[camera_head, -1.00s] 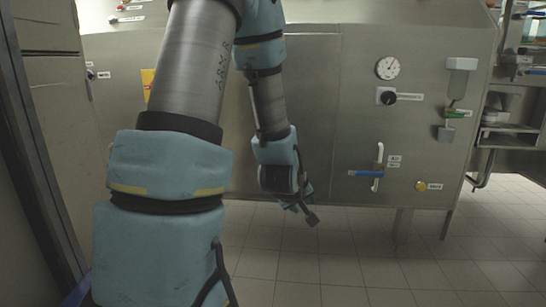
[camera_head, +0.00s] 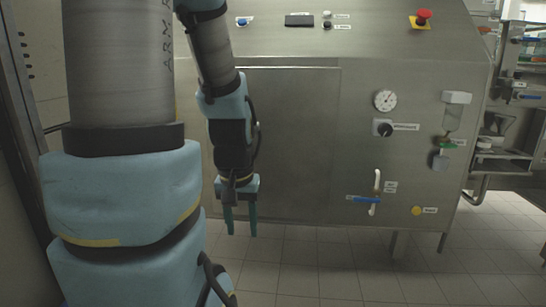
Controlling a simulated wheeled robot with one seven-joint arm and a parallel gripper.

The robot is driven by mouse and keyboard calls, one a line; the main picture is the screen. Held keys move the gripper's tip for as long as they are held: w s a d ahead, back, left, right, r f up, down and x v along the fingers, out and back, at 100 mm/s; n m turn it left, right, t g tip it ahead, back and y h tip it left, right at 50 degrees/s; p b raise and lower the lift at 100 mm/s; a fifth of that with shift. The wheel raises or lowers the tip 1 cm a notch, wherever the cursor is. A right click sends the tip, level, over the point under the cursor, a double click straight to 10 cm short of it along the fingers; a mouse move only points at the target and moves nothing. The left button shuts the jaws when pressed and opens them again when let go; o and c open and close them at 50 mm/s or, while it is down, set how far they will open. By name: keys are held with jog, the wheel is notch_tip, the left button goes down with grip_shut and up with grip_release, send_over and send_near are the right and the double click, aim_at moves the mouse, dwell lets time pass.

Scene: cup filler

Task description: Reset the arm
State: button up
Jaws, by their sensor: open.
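My arm (camera_head: 125,190) fills the left of the head view, with blue and grey links. My gripper (camera_head: 240,228) hangs at the end of the forearm, pointing down, left of the picture's middle. Its two green fingers are apart, and nothing shows between them. It is in front of the lower edge of the steel machine (camera_head: 290,150), and I cannot tell the exact gap between them. The fingertips show against the machine's lower front and the tiled floor.
The machine's front has a gauge (camera_head: 385,100), a black knob (camera_head: 384,129), a white and blue handle (camera_head: 375,192), a yellow button (camera_head: 416,211) and a dispenser (camera_head: 453,118). A red emergency button (camera_head: 423,17) is on top. Tiled floor (camera_head: 330,265) is clear in front.

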notch_tip(320, 180, up, 25)
jog(key=p, duration=2.3)
